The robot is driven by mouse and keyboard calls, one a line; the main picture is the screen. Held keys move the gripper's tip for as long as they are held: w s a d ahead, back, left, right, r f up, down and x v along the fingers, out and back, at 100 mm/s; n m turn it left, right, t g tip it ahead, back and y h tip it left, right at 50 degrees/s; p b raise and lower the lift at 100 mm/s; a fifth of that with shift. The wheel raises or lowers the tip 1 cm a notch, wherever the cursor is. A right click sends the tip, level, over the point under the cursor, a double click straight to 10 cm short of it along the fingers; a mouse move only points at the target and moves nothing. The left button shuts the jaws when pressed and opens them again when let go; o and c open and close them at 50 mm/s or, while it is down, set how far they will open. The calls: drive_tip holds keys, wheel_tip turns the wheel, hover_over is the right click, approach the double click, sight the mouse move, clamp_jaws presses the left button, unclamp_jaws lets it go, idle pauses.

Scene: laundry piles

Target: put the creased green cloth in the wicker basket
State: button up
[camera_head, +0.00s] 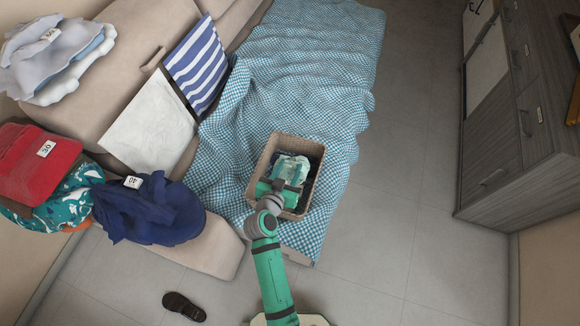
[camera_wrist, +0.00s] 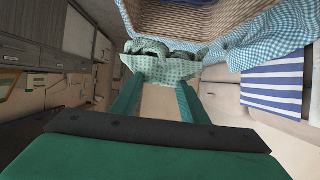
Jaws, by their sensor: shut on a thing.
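The creased green cloth (camera_head: 293,168) is pale green and shows over the wicker basket (camera_head: 262,160) in the head view. My gripper (camera_head: 283,184) is above the basket, shut on the cloth. In the wrist view the cloth (camera_wrist: 162,67) is bunched at the tips of my two green fingers (camera_wrist: 160,82), and its pale dotted pattern shows. The woven basket wall (camera_wrist: 235,25) is at the top of that view, behind the cloth. Dark items lie inside the basket. Whether the cloth touches them cannot be told.
The basket stands on a blue checked blanket (camera_head: 300,65) on the sofa. A striped cushion (camera_head: 197,62) and a white cushion (camera_head: 148,125) lie to the left. Tagged piles, including a blue one (camera_head: 150,212) and a red one (camera_head: 35,160), are farther left. Floor at right is clear.

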drive_tip(key=w+f, duration=1.2)
drive_tip(key=shift+w+d+f, duration=0.3)
drive_tip(key=shift+f, duration=0.6)
drive_tip(key=o, duration=1)
